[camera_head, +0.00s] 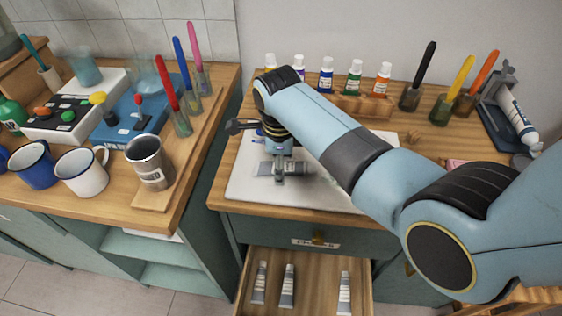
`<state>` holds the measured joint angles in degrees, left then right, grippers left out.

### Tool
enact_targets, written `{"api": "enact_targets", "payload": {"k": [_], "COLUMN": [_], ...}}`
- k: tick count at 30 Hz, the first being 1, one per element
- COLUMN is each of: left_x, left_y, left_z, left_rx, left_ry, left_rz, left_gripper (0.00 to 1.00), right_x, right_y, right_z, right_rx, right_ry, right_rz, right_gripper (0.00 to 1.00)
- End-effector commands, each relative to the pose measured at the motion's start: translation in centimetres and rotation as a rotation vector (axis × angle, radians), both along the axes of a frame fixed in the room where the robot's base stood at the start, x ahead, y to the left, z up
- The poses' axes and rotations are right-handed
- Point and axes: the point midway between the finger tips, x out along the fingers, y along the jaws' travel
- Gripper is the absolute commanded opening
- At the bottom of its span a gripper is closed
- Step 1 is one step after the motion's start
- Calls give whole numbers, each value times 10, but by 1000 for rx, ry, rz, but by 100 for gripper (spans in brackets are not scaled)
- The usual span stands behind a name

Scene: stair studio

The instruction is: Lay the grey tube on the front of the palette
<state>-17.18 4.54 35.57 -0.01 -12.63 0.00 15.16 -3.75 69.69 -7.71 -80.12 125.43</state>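The white palette (243,187) lies on the wooden top of the cabinet in the middle. A grey tube (296,169) with a pale label lies roughly left to right at the front part of the palette. My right arm comes in from the right, and its gripper (280,176) points down at the tube's middle. One finger shows in front of the tube; the other is hidden, so I cannot tell whether it grips it. Whether the tube touches the palette is unclear. My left gripper is not in view.
Below, an open drawer (311,277) holds several tubes. Paint bottles (327,75) stand in a rack behind the palette, and brushes in cups (440,105) at the back right. The left counter carries mugs (82,172), a metal cup (150,163) and brushes.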

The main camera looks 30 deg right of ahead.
Motion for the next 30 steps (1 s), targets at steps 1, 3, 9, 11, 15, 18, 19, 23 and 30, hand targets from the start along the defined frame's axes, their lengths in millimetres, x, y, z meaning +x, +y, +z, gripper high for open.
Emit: {"api": "enact_targets", "payload": {"k": [1, 3, 9, 11, 15, 18, 19, 23, 30], "left_x": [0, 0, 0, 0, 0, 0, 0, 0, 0], "left_y": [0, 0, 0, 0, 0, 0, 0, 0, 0], "left_z": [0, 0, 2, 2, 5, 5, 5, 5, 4], "left_rx": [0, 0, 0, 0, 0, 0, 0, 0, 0], "left_ry": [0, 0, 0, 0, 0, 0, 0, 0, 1], "left_rz": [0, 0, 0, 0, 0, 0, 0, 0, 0], "left_gripper": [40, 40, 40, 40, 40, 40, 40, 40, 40], "right_x": [-1, -1, -1, -1, -3, -4, -5, -7, -10], "right_y": [0, 0, 0, 1, 3, 5, 5, 7, 9], "right_z": [0, -1, 4, 10, 37, 60, 67, 94, 120], "right_rx": [0, 0, 1, 1, 2, 1, 1, 1, 1], "right_ry": [2, 2, 1, 0, -3, -3, -3, -2, 1], "right_rz": [0, 0, 0, 0, -1, -1, -1, -1, 0], "right_gripper": [63, 63, 63, 63, 63, 63, 63, 63, 63]}}
